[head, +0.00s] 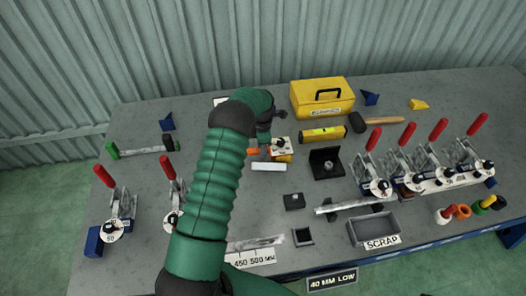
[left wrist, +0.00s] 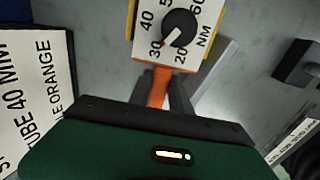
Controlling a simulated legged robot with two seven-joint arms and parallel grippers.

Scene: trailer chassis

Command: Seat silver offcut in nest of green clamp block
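A pale silver bar (head: 268,167), which looks like the silver offcut, lies flat on the bench. It shows partly in the left wrist view (left wrist: 217,78), beside my left gripper. My left gripper (left wrist: 160,88) appears shut on the orange handle (left wrist: 159,84) of a yellow dial gauge (left wrist: 205,45); the fingers flank the handle. The gauge also shows in the head view (head: 281,143), just above the bar. A green-ended clamp (head: 113,150) with a silver rail lies at the left; I cannot tell whether it is the green clamp block. No nest shows clearly. My right gripper is not in view.
Red-handled toggle clamps stand at left (head: 119,207) and right (head: 462,160). A yellow toolbox (head: 322,98) is at the back. A grey scrap tray (head: 374,229) and a black angle block (head: 327,163) sit right of my arm.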

